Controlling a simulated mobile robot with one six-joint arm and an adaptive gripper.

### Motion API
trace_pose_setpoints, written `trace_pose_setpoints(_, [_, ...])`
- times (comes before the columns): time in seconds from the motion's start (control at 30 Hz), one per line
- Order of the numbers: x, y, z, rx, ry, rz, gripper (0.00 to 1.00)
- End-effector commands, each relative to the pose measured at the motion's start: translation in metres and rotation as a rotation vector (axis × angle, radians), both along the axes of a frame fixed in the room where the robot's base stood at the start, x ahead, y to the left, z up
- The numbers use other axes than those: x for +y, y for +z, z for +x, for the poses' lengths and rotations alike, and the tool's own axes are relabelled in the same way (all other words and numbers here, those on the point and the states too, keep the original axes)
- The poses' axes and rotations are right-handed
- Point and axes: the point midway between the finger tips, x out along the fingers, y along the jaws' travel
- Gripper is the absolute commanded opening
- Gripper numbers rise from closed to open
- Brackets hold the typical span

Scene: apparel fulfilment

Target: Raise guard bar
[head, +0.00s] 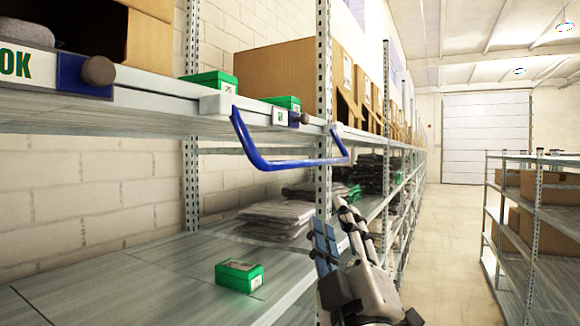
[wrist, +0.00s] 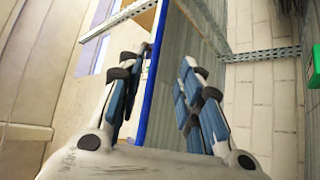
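The blue guard bar (head: 300,164) is a U-shaped bar hanging below the front edge of the upper shelf, its arms reaching up to mounts on that edge. My gripper (head: 330,212) is below the bar's right end, fingers pointing up, and looks apart from it. In the wrist view my gripper (wrist: 167,55) is open and empty, fingers spread. The blue bar (wrist: 153,75) runs as a long stripe up the picture between the fingers, nearer the left one. How far it lies beyond the fingertips is hard to tell.
A green box (head: 239,275) lies on the lower shelf (head: 150,285), with stacked dark garment packs (head: 275,217) behind. Cardboard boxes (head: 290,75) and small green boxes (head: 210,84) stand on the upper shelf. The aisle (head: 445,240) is clear; another rack (head: 535,220) stands at right.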

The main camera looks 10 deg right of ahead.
Motion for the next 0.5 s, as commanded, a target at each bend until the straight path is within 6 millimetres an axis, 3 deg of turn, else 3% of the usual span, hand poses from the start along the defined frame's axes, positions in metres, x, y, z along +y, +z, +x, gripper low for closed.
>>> trace_pose_setpoints(0.17, [-0.001, 0.012, 0.015, -0.008, -0.004, -0.004, 0.33])
trace_pose_setpoints(0.5, [-0.004, 0.05, 0.076, -0.006, -0.002, -0.002, 0.33])
